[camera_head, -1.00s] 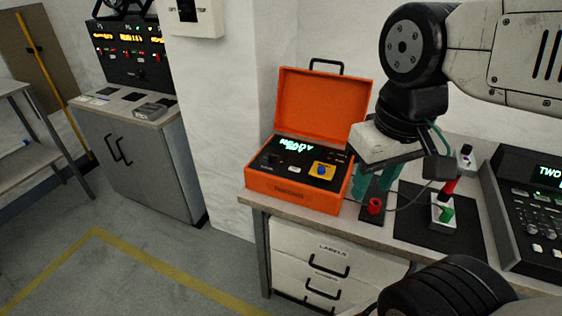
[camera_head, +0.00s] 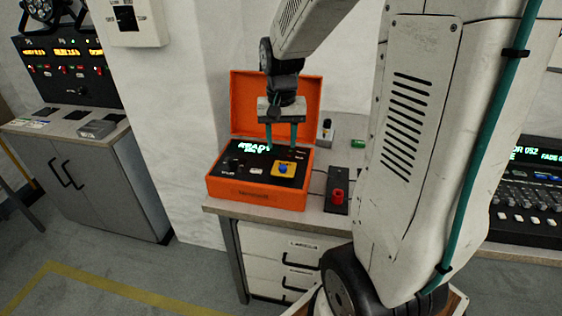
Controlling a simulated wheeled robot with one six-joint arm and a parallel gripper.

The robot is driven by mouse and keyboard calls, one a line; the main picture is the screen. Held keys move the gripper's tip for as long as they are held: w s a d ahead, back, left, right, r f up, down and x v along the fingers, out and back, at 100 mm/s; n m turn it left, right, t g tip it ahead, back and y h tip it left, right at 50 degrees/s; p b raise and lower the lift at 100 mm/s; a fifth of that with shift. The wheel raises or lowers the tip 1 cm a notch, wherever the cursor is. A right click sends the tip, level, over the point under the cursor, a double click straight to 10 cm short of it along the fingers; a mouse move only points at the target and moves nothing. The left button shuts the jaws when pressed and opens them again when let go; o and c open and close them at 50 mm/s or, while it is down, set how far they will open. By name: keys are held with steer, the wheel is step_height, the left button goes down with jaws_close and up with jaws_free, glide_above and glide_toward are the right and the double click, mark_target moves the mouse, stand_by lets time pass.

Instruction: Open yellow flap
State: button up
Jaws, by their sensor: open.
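A yellow square (camera_head: 291,171) with a blue round part (camera_head: 283,168) on it sits at the right of the black panel inside an open orange case (camera_head: 256,194). It is too small to tell how the yellow piece is hinged. My gripper (camera_head: 281,148) points down over the rear of the panel, its two teal fingers apart and nothing seen between them. The fingertips are above and behind the yellow square in the picture; I cannot tell their exact height over the panel.
The case's raised orange lid (camera_head: 245,98) stands behind my gripper. To the right are a red knob (camera_head: 338,195) on a black plate and a green piece (camera_head: 358,143). A mixing console (camera_head: 524,190) is at the far right. Drawers (camera_head: 275,243) are below.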

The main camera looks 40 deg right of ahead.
mark_target(283, 166)
steer(key=shift+w+d+f, duration=0.25)
steer(key=shift+d+f, duration=0.15)
steer(key=shift+f, duration=0.05)
steer(key=shift+d+f, duration=0.1)
steer(key=shift+f, duration=0.25)
step_height(283, 166, down, 7)
steer(key=shift+f, duration=0.1)
jaws_close()
